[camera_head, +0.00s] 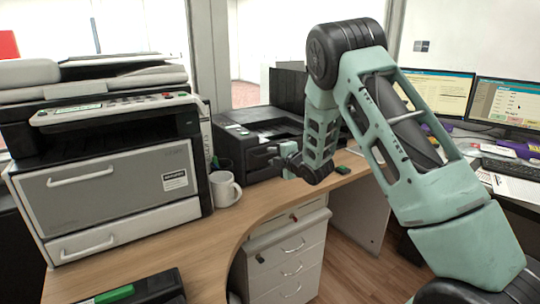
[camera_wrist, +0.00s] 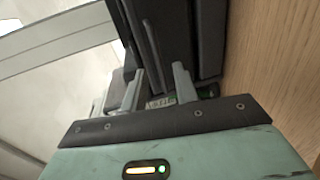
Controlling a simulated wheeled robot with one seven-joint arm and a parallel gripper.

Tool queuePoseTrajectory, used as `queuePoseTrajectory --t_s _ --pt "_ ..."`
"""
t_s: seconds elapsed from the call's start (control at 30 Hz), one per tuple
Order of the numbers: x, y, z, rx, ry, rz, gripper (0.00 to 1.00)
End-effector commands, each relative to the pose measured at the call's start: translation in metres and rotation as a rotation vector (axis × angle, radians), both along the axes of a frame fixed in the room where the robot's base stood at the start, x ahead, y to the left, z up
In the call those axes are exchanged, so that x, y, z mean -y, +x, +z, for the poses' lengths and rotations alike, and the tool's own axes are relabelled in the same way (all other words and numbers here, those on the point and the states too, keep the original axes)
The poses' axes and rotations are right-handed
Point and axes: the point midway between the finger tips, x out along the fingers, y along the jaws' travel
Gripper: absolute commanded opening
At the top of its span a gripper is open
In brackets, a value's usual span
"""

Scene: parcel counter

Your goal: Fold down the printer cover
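A black printer (camera_head: 255,132) stands on the wooden counter in the middle of the head view. A dark upright panel (camera_head: 287,90), which looks like its raised cover, stands at its back right. My gripper (camera_head: 278,156) is beside the printer's right front, close to its body; contact cannot be told. In the wrist view my gripper (camera_wrist: 160,72) has its two fingers apart with nothing held between them. The dark printer body (camera_wrist: 185,40) fills the view beyond the fingers, and a small lit panel shows between them.
A large grey copier (camera_head: 110,180) stands at left, with a white mug (camera_head: 224,188) beside it. A black device (camera_head: 130,290) lies at the front, and a green-topped item (camera_head: 342,169) lies right of my gripper. Monitors (camera_head: 505,104) stand at right.

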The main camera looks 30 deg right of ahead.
Motion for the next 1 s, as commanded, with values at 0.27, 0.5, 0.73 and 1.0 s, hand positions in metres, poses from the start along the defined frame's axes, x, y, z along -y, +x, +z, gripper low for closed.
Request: queuePoseTrajectory --t_s 0.27,0.5,0.73,1.0 --pt "-0.001 0.025 -0.005 0.001 -0.001 0.0 0.29" --pt "-0.001 0.026 -0.006 0.0 0.0 0.0 0.29" --pt "-0.001 0.026 -0.006 0.0 0.0 0.0 0.0" --pt "-0.001 0.025 -0.012 0.022 0.0 0.0 0.0"
